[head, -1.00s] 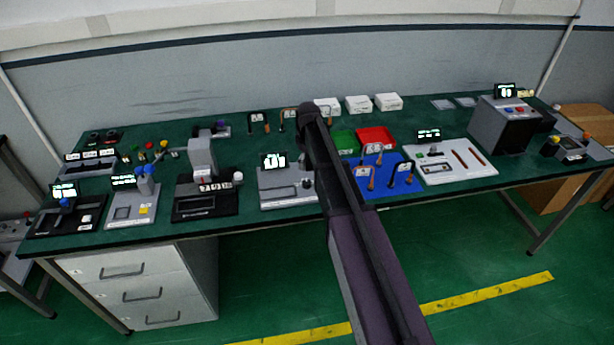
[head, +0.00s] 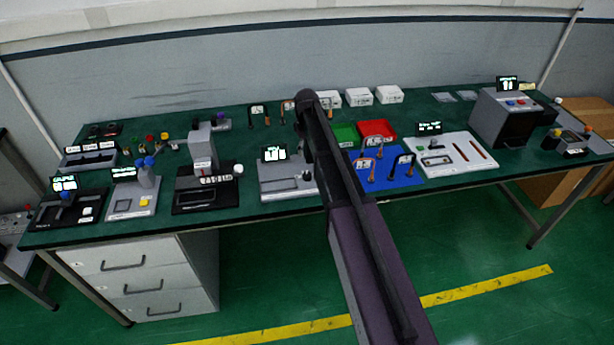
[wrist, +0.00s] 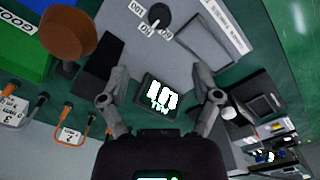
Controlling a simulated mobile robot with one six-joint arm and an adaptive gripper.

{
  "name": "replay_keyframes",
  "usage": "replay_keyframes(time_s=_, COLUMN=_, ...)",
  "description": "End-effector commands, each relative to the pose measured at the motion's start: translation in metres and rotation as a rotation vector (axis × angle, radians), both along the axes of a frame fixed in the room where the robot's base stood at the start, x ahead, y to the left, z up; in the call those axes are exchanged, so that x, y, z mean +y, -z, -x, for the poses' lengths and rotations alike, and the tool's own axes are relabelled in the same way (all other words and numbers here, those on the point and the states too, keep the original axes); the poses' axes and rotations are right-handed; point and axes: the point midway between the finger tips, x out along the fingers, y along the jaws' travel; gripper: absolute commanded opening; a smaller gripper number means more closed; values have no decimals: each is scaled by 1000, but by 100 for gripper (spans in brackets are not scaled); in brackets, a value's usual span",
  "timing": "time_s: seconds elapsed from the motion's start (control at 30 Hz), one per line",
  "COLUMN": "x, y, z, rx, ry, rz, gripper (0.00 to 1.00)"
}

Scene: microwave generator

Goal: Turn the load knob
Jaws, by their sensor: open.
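The knob (wrist: 158,14), dark and round with a pointer, sits on a light grey panel at the top of the wrist view, with small white number labels beside it. A small dark display (wrist: 158,97) with bright digits stands nearer the camera. My gripper (wrist: 160,72) is open and empty, one finger on each side of the display in the picture; the knob lies beyond the fingertips. I cannot tell whether the fingers touch anything. In the head view the grey station (head: 285,180) with its lit display stands at the bench middle, left of my arm, which hides part of it.
A brown round top (wrist: 68,35) rises left of the panel, and a grey block (wrist: 200,45) lies right of the knob. Red (head: 377,131) and blue (head: 400,180) trays with handled parts lie right of my arm. Other stations line the bench.

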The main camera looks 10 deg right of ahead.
Motion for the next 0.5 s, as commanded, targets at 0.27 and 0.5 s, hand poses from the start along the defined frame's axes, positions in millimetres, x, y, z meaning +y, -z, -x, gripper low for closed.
replay_keyframes(time_s=0.27, x=0, y=24, z=0, rx=0, ry=1, rz=0, gripper=81)
replay_keyframes(time_s=0.5, x=-1, y=42, z=0, rx=0, ry=1, rz=0, gripper=81)
